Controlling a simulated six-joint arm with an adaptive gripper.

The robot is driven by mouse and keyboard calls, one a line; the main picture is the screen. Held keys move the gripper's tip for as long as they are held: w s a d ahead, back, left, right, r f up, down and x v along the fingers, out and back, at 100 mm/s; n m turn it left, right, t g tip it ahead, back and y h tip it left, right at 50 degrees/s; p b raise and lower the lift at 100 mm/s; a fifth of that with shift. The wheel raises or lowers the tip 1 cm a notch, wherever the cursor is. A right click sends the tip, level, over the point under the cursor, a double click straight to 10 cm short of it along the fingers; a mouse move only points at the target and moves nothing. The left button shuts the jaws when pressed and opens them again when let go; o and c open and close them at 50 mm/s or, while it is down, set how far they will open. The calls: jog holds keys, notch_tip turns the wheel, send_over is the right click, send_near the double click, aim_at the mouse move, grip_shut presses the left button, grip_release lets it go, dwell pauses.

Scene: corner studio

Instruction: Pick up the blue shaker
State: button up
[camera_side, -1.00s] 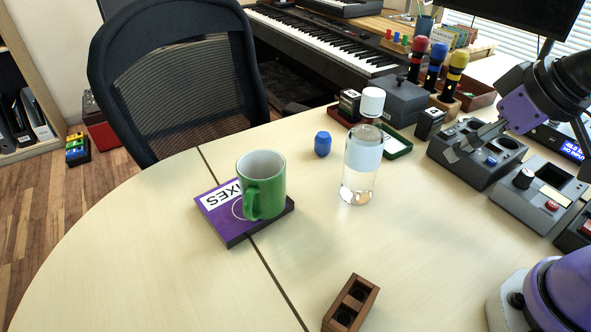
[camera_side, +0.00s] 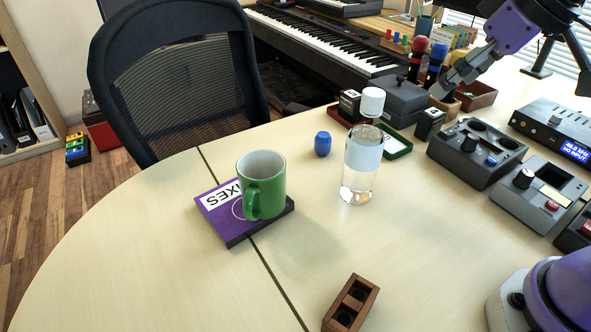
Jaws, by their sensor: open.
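The blue shaker (camera_side: 323,144) is a small, rounded blue piece standing upright on the pale wooden table (camera_side: 150,240), left of the clear bottle. My gripper (camera_side: 443,88) is at the upper right, raised above the table, its grey fingers pointing down and left. It is open, with nothing between the fingers, and well apart from the shaker. The gripper covers part of the microphones behind it.
A clear bottle (camera_side: 359,175) with a white cap stands close right of the shaker. A green mug (camera_side: 262,185) stands on a purple box (camera_side: 215,212). A brown wooden block (camera_side: 350,304) lies in front. Grey devices (camera_side: 476,152) fill the right side. The front-left table is clear.

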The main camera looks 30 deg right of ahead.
jog(key=w+r+n+y, duration=0.1)
jog(key=w+n, duration=0.2)
jog(key=w, duration=0.9)
jog(key=n+y, duration=0.2)
jog(key=n, duration=0.1)
send_over(327, 135)
jog(key=s+d, duration=0.3)
jog(key=s, duration=0.1)
notch_tip(327, 135, down, 16)
jog(key=x, duration=0.5)
jog(key=shift+s+f, duration=0.15)
jog(key=shift+s, duration=0.1)
jog(key=shift+a+x, duration=0.2)
jog(key=shift+x, duration=2.5)
jog(key=c, duration=1.2)
